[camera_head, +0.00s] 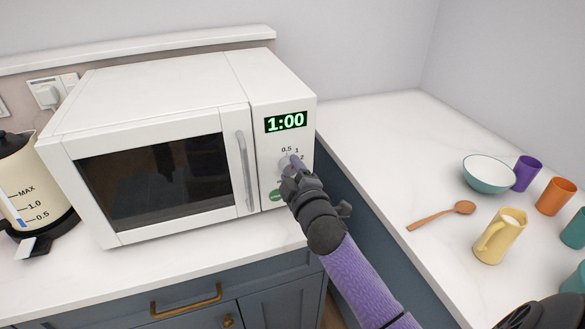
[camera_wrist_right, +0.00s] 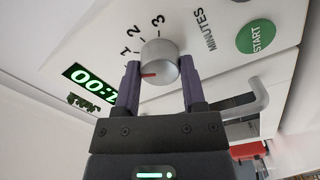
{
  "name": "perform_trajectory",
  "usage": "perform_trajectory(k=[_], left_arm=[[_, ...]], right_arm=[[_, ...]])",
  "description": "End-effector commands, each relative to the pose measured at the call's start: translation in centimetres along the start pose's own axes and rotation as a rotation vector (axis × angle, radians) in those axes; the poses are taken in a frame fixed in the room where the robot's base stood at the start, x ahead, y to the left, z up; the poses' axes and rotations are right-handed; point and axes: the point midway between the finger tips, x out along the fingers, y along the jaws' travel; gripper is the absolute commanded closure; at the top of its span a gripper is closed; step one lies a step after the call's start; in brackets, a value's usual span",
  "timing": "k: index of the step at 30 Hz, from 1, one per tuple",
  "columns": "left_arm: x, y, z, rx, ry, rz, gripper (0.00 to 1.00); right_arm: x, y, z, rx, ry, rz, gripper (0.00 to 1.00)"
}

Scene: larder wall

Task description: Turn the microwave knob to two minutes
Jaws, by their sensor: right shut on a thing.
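The white microwave (camera_head: 165,88) stands on the counter with its door closed. Its green display (camera_head: 286,122) reads 1:00. The round grey knob (camera_wrist_right: 160,62) shows well in the right wrist view, with a red pointer mark on its face. The numbers 1, 2 and 3 and the word MINUTES are printed around it. My right gripper (camera_head: 291,165) is shut on the knob, with one purple finger on each side in the wrist view (camera_wrist_right: 160,72). In the head view my gripper covers most of the knob. My left gripper is not in view.
A green START button (camera_wrist_right: 255,37) sits near the knob, and the door handle (camera_head: 245,170) is to its left in the head view. A kettle (camera_head: 22,180) stands left. A wooden spoon (camera_head: 440,216), yellow jug (camera_head: 500,237), bowl (camera_head: 489,174) and cups are on the right counter.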

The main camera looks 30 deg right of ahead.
Motion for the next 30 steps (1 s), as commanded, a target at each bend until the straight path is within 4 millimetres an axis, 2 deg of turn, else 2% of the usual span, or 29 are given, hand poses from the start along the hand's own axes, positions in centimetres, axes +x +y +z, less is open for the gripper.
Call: perform_trajectory(k=[18, 30], left_arm=[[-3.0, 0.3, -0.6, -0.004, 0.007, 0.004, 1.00], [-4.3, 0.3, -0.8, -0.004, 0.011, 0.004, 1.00]], right_arm=[[0.0, 0.1, -0.1, 0.577, -0.004, -0.003, 1.00], [0.0, 0.0, 0.0, 0.851, -0.004, -0.003, 1.00]])
